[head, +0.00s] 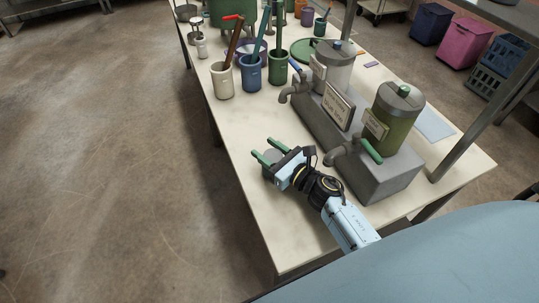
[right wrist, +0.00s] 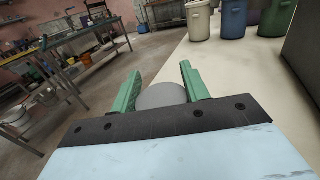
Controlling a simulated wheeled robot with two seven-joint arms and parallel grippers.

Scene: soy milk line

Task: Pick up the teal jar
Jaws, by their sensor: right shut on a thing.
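My right gripper (head: 265,156) is over the table, left of the grey dispenser's front end. It also shows in the right wrist view (right wrist: 161,88), its green fingers shut on a grey, round-topped thing (right wrist: 162,96). My left gripper is not in view.
A grey dispenser (head: 385,185) with taps and two canisters stands right of my gripper. Farther back are a cream cup (head: 223,82), a blue cup (head: 250,76) and a green cup (head: 277,70), holding utensils. The pale table (head: 235,125) is clear between these cups and my gripper.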

